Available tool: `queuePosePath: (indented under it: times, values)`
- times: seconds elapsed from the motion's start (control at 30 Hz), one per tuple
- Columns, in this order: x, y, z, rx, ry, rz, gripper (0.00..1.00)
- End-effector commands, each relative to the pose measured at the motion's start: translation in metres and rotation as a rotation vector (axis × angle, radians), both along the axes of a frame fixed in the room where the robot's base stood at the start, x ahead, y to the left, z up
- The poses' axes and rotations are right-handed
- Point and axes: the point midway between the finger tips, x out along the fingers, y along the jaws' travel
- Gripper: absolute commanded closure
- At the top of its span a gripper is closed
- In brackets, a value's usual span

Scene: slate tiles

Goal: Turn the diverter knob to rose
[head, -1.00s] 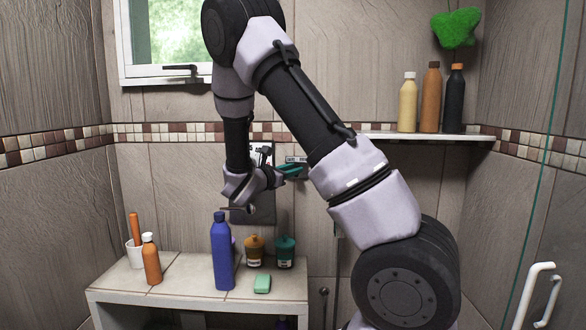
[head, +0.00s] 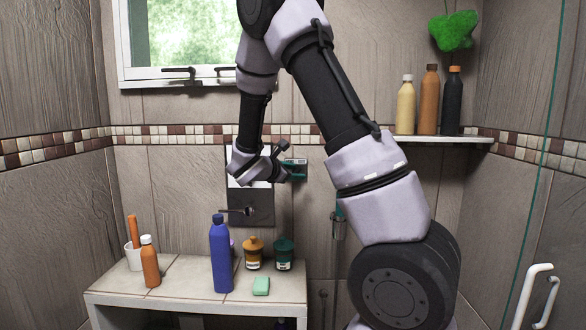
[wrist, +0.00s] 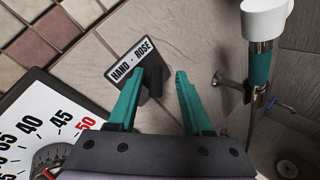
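The diverter knob (wrist: 154,84) is a dark stub below a white label plate (wrist: 130,62) reading "HAND · ROSE" in the wrist view. My gripper (wrist: 160,74) has two teal fingers, spread apart, with the knob between them and closer to the left finger. Whether that finger touches the knob I cannot tell. In the head view my gripper (head: 299,171) is at the small wall plate right of the shower panel, and the knob is mostly hidden there.
A shower panel (head: 250,210) with a temperature dial (wrist: 52,158) is left of the knob. A hand shower (wrist: 262,62) hangs to the right. Bottles and jars stand on the bench (head: 190,280) below. A wall shelf (head: 440,140) holds bottles at upper right.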

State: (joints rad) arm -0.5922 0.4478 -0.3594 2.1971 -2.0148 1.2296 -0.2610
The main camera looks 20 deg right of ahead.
Motion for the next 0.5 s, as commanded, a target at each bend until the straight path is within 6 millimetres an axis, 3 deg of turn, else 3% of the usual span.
queuePosePath:
  times: [0.33,0.5]
  values:
    - [0.001,0.002,0.002,-0.001,-0.003,0.004,0.49]
    - [-0.008,0.017,0.007,0.0,-0.005,0.008,0.49]
